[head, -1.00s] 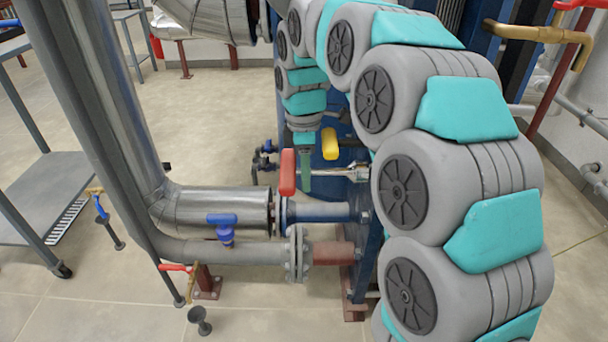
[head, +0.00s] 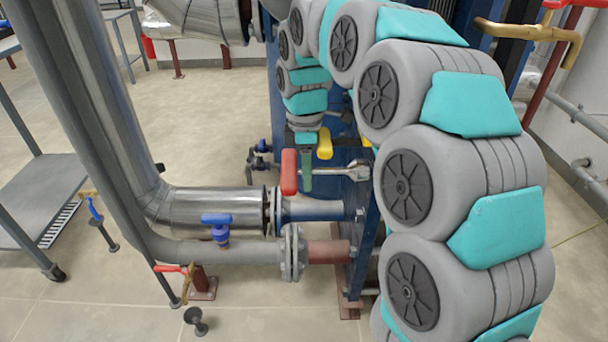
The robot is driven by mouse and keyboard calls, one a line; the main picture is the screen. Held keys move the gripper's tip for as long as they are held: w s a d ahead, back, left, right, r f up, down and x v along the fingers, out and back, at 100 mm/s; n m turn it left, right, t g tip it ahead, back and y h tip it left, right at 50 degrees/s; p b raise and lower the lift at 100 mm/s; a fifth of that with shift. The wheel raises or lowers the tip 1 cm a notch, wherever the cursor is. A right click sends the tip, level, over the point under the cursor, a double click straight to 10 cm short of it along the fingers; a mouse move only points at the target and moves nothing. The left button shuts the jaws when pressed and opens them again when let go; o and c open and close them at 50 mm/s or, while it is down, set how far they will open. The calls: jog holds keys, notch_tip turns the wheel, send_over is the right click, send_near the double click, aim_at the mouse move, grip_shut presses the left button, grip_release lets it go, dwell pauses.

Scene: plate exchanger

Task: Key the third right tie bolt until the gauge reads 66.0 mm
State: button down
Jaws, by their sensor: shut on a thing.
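My gripper (head: 306,174) is near the middle of the head view, pointing down, shut on a silver key (head: 330,172). The key lies nearly level. Its wider end (head: 357,168) reaches right to the side of the blue exchanger frame (head: 345,198). I cannot tell whether it sits on a tie bolt. A red grip-shaped piece (head: 289,172) is just left of my gripper, and a yellow one (head: 325,143) is above the key; what they belong to is unclear. My arm hides much of the exchanger. The third right tie bolt cannot be made out, and no gauge reading is visible.
A steel-clad pipe (head: 215,207) and a grey flanged pipe (head: 235,251) run below and left of my gripper. A blue-handled valve (head: 217,228) stands on the grey pipe. A grey trolley (head: 40,195) is at the left. Open floor (head: 215,110) lies behind the pipes.

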dwell(0.7)
jog(key=shift+a+p, duration=0.3)
jog(key=shift+a, duration=0.3)
jog(key=shift+a, duration=0.4)
jog(key=shift+d+p, duration=0.45)
jog(key=shift+d, duration=0.8)
jog(key=shift+d, duration=0.1)
jog(key=shift+w+a, duration=0.1)
jog(key=shift+a, duration=0.2)
dwell(0.3)
